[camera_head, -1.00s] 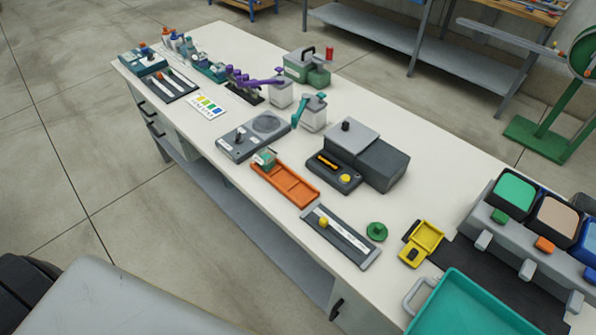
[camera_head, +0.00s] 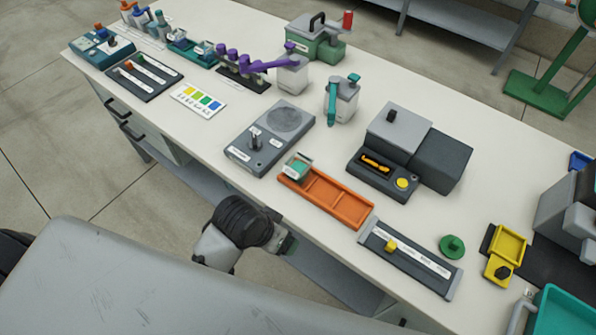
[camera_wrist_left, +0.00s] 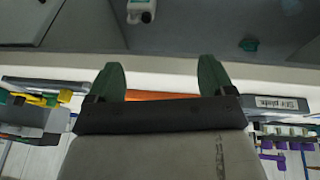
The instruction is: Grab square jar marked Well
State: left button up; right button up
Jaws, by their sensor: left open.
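A small square jar (camera_head: 297,166) with a teal-green top and a pale label stands at the left end of the orange tray (camera_head: 338,205) in the head view. The label's writing is too small to read. My left gripper (camera_head: 289,243) is beside the bench's front edge, below and apart from the tray. In the left wrist view my left gripper (camera_wrist_left: 160,78) shows two green fingers spread wide with nothing between them. A strip of the orange tray (camera_wrist_left: 160,95) shows behind them; I cannot make out the jar there. My right gripper is not in view.
A grey stirrer-like plate (camera_head: 285,118) stands left of the tray. A dark instrument (camera_head: 440,160) stands behind it. A slider panel (camera_head: 410,262) adjoins its right end. Dispenser bottles (camera_head: 343,102) stand farther back. The bench's front edge lies between my gripper and the tray.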

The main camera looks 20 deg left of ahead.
aim_at(298, 165)
pick_arm(q)
jog(key=w+d+r+g, duration=0.1)
jog(key=w+r, duration=0.1)
jog(key=w, duration=0.2)
jog(key=w+d+r+m, duration=0.1)
jog(key=w+r, duration=0.2)
jog(key=w, duration=0.2)
jog(key=w+d+r+m+g+y, duration=0.1)
jog(key=w+d+r, duration=0.1)
jog(key=w+r, duration=0.1)
jog(key=shift+w+r+g, duration=0.1)
jog(key=shift+w+g, duration=0.2)
jog(key=shift+w, duration=0.4)
jog(key=w+a+r+n+y, duration=0.1)
jog(key=w+a+r+y, duration=0.15)
jog(key=w+a, duration=0.2)
jog(key=shift+g+h, duration=0.4)
jog(key=shift+h, duration=0.05)
jog(key=f, duration=0.9)
jog(key=shift+w+d+f, duration=0.15)
jog(key=shift+w, duration=0.05)
jog(key=c, duration=1.1)
jog(key=shift+o, duration=0.2)
